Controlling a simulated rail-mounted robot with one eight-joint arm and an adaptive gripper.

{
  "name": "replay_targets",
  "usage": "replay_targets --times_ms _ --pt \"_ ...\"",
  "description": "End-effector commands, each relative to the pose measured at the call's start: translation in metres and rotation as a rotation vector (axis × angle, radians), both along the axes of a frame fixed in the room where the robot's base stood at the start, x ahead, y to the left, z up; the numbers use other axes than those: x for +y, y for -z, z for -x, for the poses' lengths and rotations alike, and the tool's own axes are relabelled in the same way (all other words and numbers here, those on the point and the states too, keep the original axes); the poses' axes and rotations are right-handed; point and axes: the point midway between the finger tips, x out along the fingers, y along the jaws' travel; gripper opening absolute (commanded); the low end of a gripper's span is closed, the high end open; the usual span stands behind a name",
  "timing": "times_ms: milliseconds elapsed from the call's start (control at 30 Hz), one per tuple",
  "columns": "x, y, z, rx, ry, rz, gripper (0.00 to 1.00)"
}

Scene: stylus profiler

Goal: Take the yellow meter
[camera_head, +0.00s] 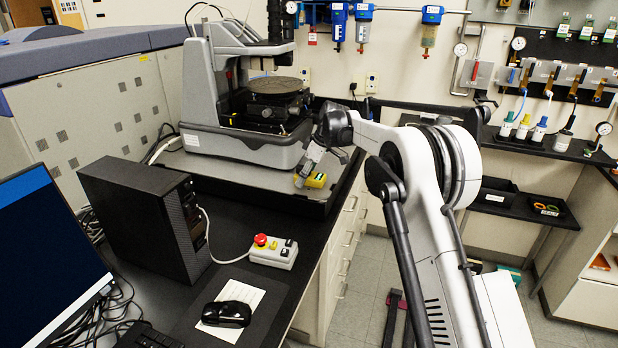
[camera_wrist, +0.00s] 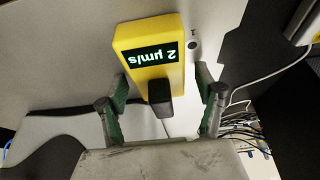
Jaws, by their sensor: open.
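The yellow meter (camera_head: 316,181) lies on the grey base plate of the microscope-like instrument (camera_head: 245,95), near its front right corner. In the wrist view the meter (camera_wrist: 146,38) shows a dark label reading "2 µm/s" and a black block (camera_wrist: 160,97) at its near end. My gripper (camera_head: 318,163) is at the meter, partly covering it in the head view. In the wrist view my gripper (camera_wrist: 158,97) is open, with one green-padded finger on each side of the black block. Gaps show between the fingers and the block. I cannot tell the exact height above the plate.
A black computer box (camera_head: 145,215), a control box with a red button (camera_head: 273,250) and a black mouse (camera_head: 227,313) stand on the dark bench at the front left. Cables (camera_wrist: 240,125) lie at the right in the wrist view. The bench edge is close to the meter.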

Motion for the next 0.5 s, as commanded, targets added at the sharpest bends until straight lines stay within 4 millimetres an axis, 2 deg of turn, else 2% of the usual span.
replay_targets --times_ms 133,500 --pt "-0.0001 -0.0001 0.0 0.0 0.0 0.0 0.67" --pt "-0.0001 -0.0004 0.0002 0.0 0.0 0.0 0.17"
